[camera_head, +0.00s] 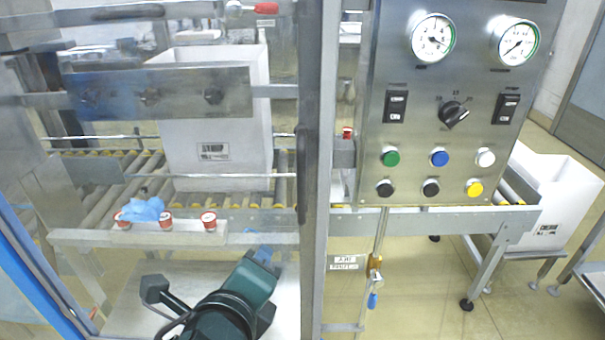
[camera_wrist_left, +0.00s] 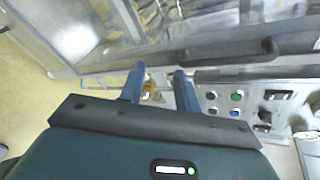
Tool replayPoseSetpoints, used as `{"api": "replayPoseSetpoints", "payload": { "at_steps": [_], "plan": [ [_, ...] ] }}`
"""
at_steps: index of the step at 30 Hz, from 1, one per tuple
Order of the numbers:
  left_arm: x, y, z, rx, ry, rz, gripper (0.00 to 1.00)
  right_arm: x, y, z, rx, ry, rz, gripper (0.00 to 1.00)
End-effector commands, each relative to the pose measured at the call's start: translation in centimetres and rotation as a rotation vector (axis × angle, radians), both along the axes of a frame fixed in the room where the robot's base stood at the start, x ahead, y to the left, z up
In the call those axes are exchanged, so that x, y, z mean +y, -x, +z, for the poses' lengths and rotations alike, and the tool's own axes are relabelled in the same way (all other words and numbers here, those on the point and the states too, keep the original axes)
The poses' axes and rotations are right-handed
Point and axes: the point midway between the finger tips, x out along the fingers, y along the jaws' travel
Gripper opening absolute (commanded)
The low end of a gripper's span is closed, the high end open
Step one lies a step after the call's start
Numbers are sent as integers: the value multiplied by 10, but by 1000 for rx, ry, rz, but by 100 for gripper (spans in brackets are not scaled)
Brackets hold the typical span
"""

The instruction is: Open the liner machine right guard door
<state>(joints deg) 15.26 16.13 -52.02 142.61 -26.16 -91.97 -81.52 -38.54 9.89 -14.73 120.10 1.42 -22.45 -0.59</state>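The guard door (camera_head: 327,110) is a clear panel in a metal frame, left of the control panel, and looks closed. Its long dark vertical handle (camera_head: 309,150) runs along the frame edge; it also shows as a dark bar in the left wrist view (camera_wrist_left: 255,53). My left gripper (camera_head: 262,250) is low in front of the door, left of and below the handle, not touching it as far as I can see. In the left wrist view its two blue fingers (camera_wrist_left: 159,72) are apart with nothing held between them. My right gripper is not in view.
The control panel (camera_head: 455,110) with gauges, switches and coloured buttons stands right of the door. Behind the clear panel, a white box (camera_head: 215,130) sits on rollers. Another white box (camera_head: 550,190) is at the far right. A padlock (camera_head: 375,262) hangs below the control panel.

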Motion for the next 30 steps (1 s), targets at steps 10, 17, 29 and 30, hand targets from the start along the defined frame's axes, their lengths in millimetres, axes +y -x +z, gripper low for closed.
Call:
{"api": "replayPoseSetpoints", "payload": {
  "at_steps": [10, 17, 29, 30],
  "plan": [
    [-40, 6, 81, -499, -861, -271, 33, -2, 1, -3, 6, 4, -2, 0],
    [-45, -6, 85, -530, -932, -279, 33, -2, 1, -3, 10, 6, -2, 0],
    [-60, -85, 85, -525, -927, -279, 33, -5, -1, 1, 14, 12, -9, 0],
    [-61, -92, 85, -525, -926, -280, 33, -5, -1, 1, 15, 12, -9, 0]
  ]
}}
